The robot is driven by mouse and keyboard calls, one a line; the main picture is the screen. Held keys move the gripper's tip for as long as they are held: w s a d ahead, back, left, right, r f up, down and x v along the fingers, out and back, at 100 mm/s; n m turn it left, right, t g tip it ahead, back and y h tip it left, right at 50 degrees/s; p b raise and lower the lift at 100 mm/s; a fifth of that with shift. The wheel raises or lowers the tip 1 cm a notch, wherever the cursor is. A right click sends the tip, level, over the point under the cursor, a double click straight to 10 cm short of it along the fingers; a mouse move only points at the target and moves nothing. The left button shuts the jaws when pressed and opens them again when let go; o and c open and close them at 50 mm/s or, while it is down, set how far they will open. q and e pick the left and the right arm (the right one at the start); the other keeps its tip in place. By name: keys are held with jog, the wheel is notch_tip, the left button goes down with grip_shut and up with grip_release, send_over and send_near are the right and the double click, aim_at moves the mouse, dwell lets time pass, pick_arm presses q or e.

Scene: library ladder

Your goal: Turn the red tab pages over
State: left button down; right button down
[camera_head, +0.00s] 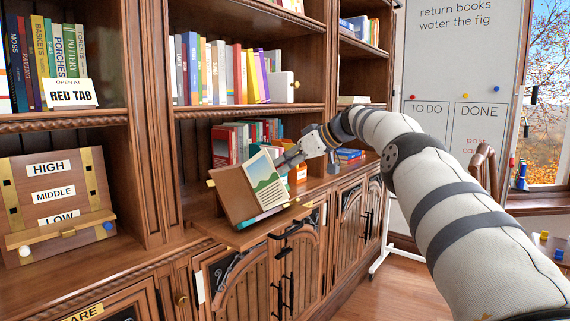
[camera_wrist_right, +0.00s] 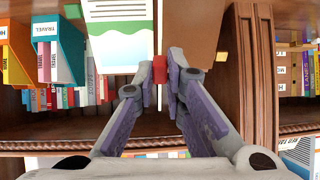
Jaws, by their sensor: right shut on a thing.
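A book (camera_head: 240,193) with a brown cover stands tilted on a small wooden ledge (camera_head: 262,227) in front of the shelves. Its page with a green and blue picture (camera_head: 266,184) faces me, and this page also shows at the top of the right wrist view (camera_wrist_right: 118,22). My right gripper (camera_head: 287,163) is at the book's upper right edge. In the right wrist view, its fingertips are shut on a small red tab (camera_wrist_right: 159,69) at the page edge. The tab is hidden in the head view. My left gripper is in neither view.
A card reading "OPEN AT RED TAB" (camera_head: 70,93) stands on the upper left shelf. A board with HIGH, MIDDLE and LOW labels (camera_head: 50,195) is at the left. Shelved books (camera_head: 226,142) stand close behind the book. Cabinet doors (camera_head: 240,283) lie below.

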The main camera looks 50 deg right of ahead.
jog(key=c, duration=1.6)
grip_release()
jog(key=shift+f, duration=0.15)
jog(key=shift+c, duration=0.2)
jog(key=v, duration=1.2)
